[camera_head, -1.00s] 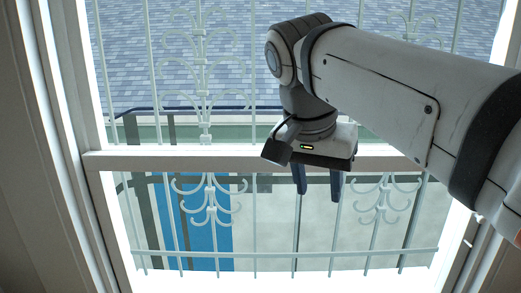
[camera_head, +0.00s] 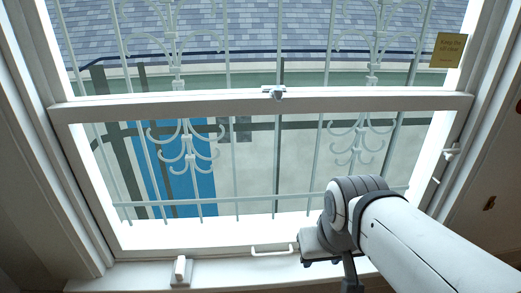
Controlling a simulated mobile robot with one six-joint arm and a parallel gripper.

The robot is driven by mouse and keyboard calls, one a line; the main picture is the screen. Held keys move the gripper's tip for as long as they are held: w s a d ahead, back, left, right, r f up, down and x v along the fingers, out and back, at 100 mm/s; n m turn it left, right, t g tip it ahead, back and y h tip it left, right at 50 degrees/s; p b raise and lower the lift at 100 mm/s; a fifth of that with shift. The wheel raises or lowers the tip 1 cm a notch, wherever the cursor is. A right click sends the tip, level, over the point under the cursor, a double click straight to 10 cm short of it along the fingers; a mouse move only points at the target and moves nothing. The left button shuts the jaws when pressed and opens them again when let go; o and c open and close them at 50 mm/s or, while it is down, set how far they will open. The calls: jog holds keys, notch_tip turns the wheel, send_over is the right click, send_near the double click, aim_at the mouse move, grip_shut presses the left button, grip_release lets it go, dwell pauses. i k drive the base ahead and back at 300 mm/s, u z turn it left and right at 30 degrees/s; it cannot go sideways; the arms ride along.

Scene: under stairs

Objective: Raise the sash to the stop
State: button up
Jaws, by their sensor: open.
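The white lower sash (camera_head: 180,106) spans the window, with its bottom rail down by the sill. A pale bar handle (camera_head: 272,251) sits on the bottom rail, left of my gripper. A small catch (camera_head: 273,92) sits at the middle of the meeting rail. A small white fitting (camera_head: 451,152) is on the right side of the frame; I cannot tell whether it is the stop. My gripper (camera_head: 352,284) points down at the sill, right of the handle and apart from it. It is open with nothing seen between its fingers, whose tips are partly cut off by the picture's bottom edge.
A small white block-like piece (camera_head: 181,270) stands on the sill (camera_head: 225,272) at the left. A yellow notice (camera_head: 448,50) about keeping the sill clear is at the upper right. Pale ironwork bars (camera_head: 234,165) stand outside the glass. The sill between block and gripper looks clear.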

aim_at(64, 116)
jog(key=z, duration=1.3)
jog(key=k, duration=1.4)
jog(key=u, duration=1.15)
jog(key=i, duration=1)
jog(key=u, duration=0.05)
